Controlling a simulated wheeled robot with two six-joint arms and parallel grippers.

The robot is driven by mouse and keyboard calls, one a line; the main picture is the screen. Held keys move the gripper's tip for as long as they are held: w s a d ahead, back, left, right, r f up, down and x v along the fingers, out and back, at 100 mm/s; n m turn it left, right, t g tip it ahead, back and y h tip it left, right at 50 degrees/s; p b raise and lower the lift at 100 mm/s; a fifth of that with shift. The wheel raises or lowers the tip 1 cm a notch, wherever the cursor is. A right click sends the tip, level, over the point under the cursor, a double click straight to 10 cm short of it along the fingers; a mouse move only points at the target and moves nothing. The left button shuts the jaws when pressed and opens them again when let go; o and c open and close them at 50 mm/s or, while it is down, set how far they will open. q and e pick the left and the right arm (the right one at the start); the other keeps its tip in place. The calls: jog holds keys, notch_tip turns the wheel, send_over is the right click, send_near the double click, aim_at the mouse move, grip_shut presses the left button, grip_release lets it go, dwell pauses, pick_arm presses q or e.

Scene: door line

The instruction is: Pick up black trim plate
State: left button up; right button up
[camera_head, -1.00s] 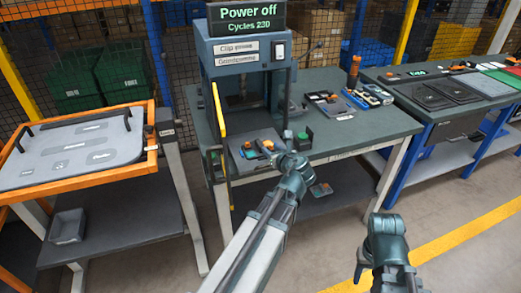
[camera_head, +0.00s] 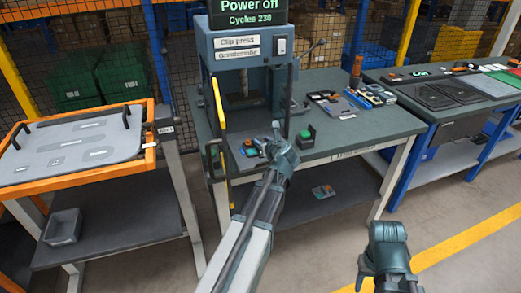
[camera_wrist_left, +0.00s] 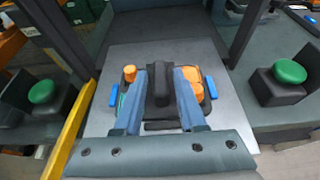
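My left gripper (camera_wrist_left: 160,86) is over the press bed, its two fingers apart on either side of an upright black block. This block (camera_wrist_left: 159,88) rises from a dark plate-like part with rounded corners, which looks like the black trim plate (camera_wrist_left: 161,126). I cannot tell whether the fingers touch the block. Orange pieces (camera_wrist_left: 195,82) and blue clips (camera_wrist_left: 211,88) sit around it. In the head view, my left gripper (camera_head: 273,143) is small at the front of the clip press (camera_head: 240,48) and hides most of the part.
Press posts and a yellow bar (camera_head: 218,105) stand close beside the bed. Green buttons (camera_wrist_left: 289,72) on dark boxes flank it. Tools and small parts (camera_head: 335,103) lie on the bench to the right. An orange-framed rack (camera_head: 75,172) stands left.

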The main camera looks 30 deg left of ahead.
aim_at(261, 140)
pick_arm(q)
jog(key=x, duration=0.2)
jog(key=shift+w+a+f, duration=0.15)
jog(key=shift+f, duration=0.05)
jog(key=shift+r, duration=0.1)
pick_arm(e)
jog(key=shift+f, duration=0.5)
pick_arm(q)
grip_shut()
pick_arm(e)
jog(key=shift+r, duration=0.1)
pick_arm(q)
notch_tip(261, 140, up, 10)
jog(key=p, duration=0.9)
jog(key=shift+p, duration=0.35)
pick_arm(e)
notch_tip(261, 140, up, 10)
